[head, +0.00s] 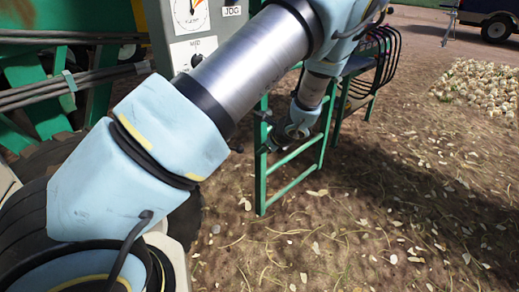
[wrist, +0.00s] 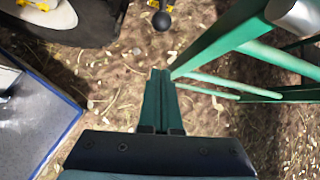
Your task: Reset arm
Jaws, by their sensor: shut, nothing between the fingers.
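My arm runs across the head view from lower left to upper middle, then bends down to the wrist beside a green metal frame (head: 265,165). My gripper (wrist: 160,72) shows in the wrist view with its dark green fingers together and nothing between them. It points over bare soil. In the head view the fingers are too small to make out clearly. A black ball knob (wrist: 161,20) lies beyond the fingertips in the wrist view, apart from them. The green frame's bars (wrist: 225,45) are close to the right of the fingers in that view.
A grey control panel (head: 162,40) with a gauge stands at the top left, partly behind my arm. Green machinery (head: 50,110) with cables is on the left. An onion heap (head: 480,90) and a parked vehicle (head: 490,22) are farther right. Open soil lies at lower right.

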